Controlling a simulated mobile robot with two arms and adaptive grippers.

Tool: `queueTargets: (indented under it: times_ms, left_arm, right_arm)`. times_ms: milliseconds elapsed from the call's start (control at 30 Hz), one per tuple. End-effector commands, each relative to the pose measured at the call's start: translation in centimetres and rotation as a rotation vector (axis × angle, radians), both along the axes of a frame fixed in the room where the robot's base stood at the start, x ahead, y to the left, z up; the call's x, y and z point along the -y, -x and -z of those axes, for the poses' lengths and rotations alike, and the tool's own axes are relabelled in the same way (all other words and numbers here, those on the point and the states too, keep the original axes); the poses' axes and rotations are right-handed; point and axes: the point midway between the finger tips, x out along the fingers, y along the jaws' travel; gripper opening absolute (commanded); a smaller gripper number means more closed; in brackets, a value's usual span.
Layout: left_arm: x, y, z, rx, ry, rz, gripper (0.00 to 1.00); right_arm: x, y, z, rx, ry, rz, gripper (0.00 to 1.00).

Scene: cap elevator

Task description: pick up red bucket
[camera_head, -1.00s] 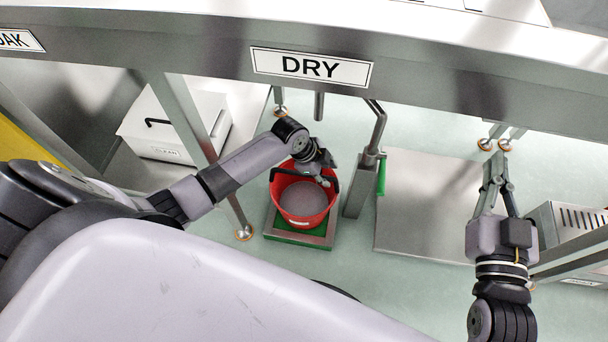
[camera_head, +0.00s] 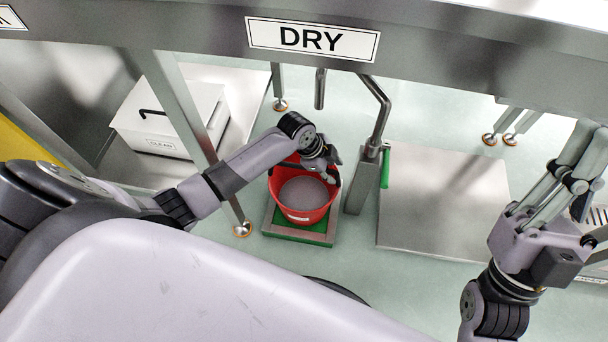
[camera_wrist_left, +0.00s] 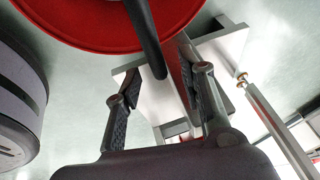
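The red bucket (camera_head: 303,215) stands upright in the head view with grey contents, on a low green-and-metal platform (camera_head: 290,236). Its dark handle (camera_wrist_left: 146,38) shows in the left wrist view against the red bucket (camera_wrist_left: 95,42). My left gripper (camera_head: 333,165) is at the bucket's upper right rim, seen from behind. In the left wrist view my left gripper (camera_wrist_left: 157,66) has its fingers apart, with the handle's end between or just beyond them; contact is unclear. My right gripper (camera_head: 585,155) is raised at the right edge, away from the bucket; its fingertips are unclear.
A metal beam with a DRY sign (camera_head: 312,39) crosses above the bucket. A metal leg (camera_head: 180,115) and a white lidded box (camera_head: 170,117) are left. A flat metal plate (camera_head: 440,205) lies right.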

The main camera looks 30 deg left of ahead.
Motion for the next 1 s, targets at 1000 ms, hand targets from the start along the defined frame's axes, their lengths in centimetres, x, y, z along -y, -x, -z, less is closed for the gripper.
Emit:
queueTargets:
  times_ms: [1000]
  left_arm:
    - [-0.01,0.0,0.01,0.0,0.0,0.0,0.0]
  right_arm:
    - [0.03,0.16,-0.13,0.009,-0.003,-0.001,0.0]
